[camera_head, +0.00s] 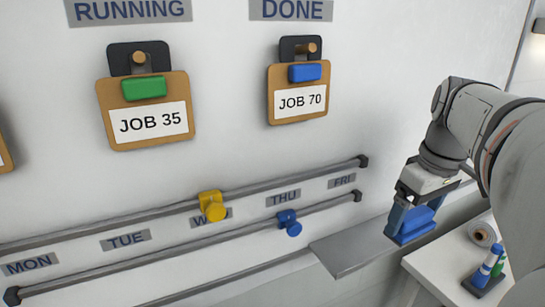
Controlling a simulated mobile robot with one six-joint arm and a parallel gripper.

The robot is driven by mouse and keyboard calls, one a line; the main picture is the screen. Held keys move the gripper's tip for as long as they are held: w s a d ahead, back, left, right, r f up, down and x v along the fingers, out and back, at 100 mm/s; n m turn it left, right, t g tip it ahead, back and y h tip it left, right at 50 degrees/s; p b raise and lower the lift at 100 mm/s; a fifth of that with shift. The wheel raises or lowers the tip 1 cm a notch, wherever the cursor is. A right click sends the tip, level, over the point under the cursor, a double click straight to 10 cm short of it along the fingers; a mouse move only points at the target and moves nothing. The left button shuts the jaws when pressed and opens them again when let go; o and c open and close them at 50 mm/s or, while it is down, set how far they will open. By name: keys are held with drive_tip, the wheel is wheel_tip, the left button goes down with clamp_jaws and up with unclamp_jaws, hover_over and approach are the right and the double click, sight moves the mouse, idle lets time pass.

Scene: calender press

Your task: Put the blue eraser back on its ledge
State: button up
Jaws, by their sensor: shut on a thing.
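My gripper (412,212) is at the right of the view, its jaws pointing down. It is shut on the blue eraser (415,226), a blue block that shows between and below the fingers. The grey ledge (370,246) juts from the wall at the lower middle right. The eraser is close to the ledge's right part in the picture. I cannot tell whether the eraser touches the ledge. The fingers hide part of the eraser, and the eraser and gripper cover part of the ledge area behind them.
Rails with a yellow slider (212,206) and a blue slider (289,223) run along the wall left of the ledge. Clipboards JOB 35 (150,123) and JOB 70 (298,103) hang above. A white table (438,267) at lower right holds a roll (482,234) and markers (486,268).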

drive_tip(key=w+f, duration=0.1)
drive_tip(key=w, duration=0.1)
drive_tip(key=w+a+p, duration=0.1)
drive_tip(key=w, duration=0.1)
drive_tip(key=w+a+f, duration=0.1)
drive_tip(key=w, duration=0.1)
drive_tip(key=shift+w+a+f, duration=0.25)
drive_tip(key=shift+w+f, duration=0.05)
drive_tip(key=shift+f, duration=0.05)
wheel_tip(320, 180, down, 4)
drive_tip(key=shift+r+p, duration=0.1)
drive_tip(key=shift+p, duration=0.4)
drive_tip(key=shift+w, duration=0.15)
drive_tip(key=shift+f, duration=0.45)
drive_tip(key=o, duration=0.7)
drive_tip(key=shift+r, duration=0.1)
